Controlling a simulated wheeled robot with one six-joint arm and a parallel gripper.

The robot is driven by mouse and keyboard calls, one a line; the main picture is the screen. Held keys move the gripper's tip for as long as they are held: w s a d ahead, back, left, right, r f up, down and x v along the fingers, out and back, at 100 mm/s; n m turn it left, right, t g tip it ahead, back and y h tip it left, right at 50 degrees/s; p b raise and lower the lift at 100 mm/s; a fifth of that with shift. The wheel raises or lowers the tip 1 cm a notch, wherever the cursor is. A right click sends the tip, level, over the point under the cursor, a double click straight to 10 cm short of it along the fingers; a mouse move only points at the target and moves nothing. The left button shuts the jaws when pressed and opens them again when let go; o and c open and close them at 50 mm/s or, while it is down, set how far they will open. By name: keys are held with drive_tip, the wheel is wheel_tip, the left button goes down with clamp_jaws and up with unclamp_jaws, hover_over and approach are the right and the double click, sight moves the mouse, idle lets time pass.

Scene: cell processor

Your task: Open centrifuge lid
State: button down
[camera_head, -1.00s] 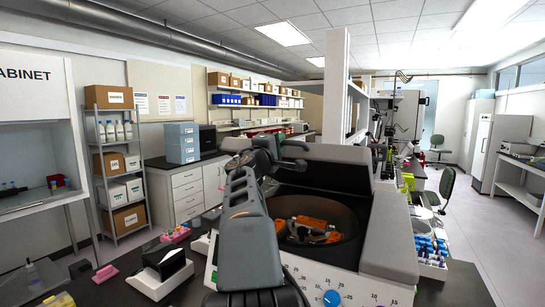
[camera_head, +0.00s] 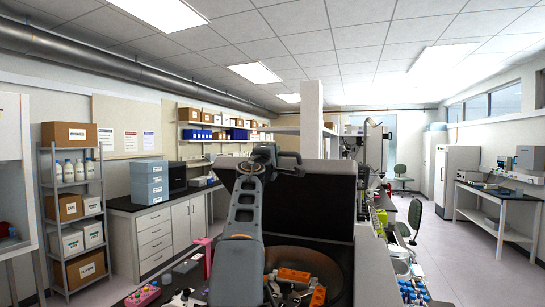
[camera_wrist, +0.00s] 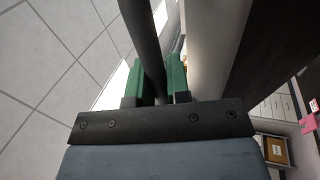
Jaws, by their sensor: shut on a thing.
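The centrifuge (camera_head: 374,268) stands in front of me with its grey lid (camera_head: 318,205) raised nearly upright, dark inner face toward me. The open bowl below shows orange parts (camera_head: 292,275). My gripper (camera_head: 278,155) is at the lid's top edge, left of its middle. In the wrist view, the green-padded fingers of my gripper (camera_wrist: 160,75) are shut on a dark bar, the lid handle (camera_wrist: 143,30). My arm hides the left part of the lid and bowl. The exact grip contact is small in the head view.
A pink rack (camera_head: 143,295) and small items lie on the bench left of the centrifuge. Blue-capped tubes (camera_head: 412,290) stand to its right. Drawers (camera_head: 155,232) with blue boxes (camera_head: 149,182) and a shelf rack (camera_head: 75,215) stand at the left. Open floor lies at the right.

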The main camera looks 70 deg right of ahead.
drive_tip(key=c, duration=1.1)
unclamp_jaws()
drive_tip(key=shift+a+f+b, duration=0.15)
drive_tip(key=shift+a+b, duration=0.1)
drive_tip(key=shift+b, duration=0.05)
drive_tip(key=b+v, duration=0.8)
drive_tip(key=v, duration=0.5)
drive_tip(key=shift+a, duration=0.15)
drive_tip(key=shift+c, duration=0.2)
